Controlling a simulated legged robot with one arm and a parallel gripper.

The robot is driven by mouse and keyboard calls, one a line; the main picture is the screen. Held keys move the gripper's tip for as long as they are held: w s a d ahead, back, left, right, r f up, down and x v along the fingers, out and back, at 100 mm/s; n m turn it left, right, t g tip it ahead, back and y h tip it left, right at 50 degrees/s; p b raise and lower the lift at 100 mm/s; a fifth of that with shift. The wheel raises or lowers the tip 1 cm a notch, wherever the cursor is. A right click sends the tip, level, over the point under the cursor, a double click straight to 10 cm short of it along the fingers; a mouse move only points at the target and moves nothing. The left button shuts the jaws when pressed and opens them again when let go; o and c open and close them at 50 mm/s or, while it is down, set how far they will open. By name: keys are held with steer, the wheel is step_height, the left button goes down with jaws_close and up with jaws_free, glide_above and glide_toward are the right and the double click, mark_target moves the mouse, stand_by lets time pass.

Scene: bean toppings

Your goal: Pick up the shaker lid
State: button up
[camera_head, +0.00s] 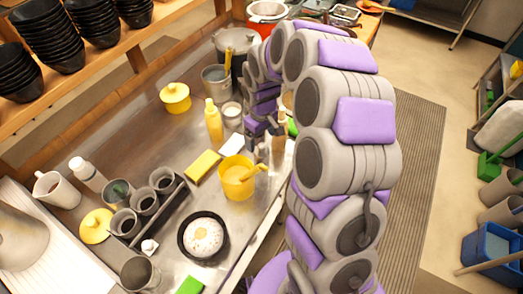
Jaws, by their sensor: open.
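A round yellow lid with a knob (96,226) lies on the steel counter at the left, beside a dark cup rack. A similar yellow lidded round piece (175,97) stands farther back. I cannot tell for certain which is the shaker lid. My gripper (263,126) is open at the end of my purple and grey arm, low over the right part of the counter. It is partly hidden by the arm. It is well to the right of both yellow pieces, near a yellow bottle (214,124) and a yellow cup (236,177).
The rack (150,212) holds several grey cups. A black bowl with a white filling (203,236) stands at the front. A yellow block (203,166), a white mug (53,190) and a grey pot (236,43) also stand here. The counter's middle left is clear.

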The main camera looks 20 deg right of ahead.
mark_target(262, 145)
steer(key=shift+s+f+b, duration=0.15)
steer(key=shift+f+b, duration=0.25)
steer(key=shift+f, duration=0.95)
steer(key=shift+s+f+b, duration=0.1)
steer(key=shift+f+b, duration=0.25)
steer(key=shift+f, duration=1)
steer(key=shift+r, duration=0.1)
steer(key=shift+c, duration=0.3)
steer(key=c, duration=0.7)
steer(key=shift+r, duration=0.1)
step_height(262, 145, up, 9)
steer(key=shift+r+p, duration=0.2)
steer(key=shift+p, duration=0.85)
steer(key=shift+f+b, duration=0.5)
steer(key=shift+f, duration=3.15)
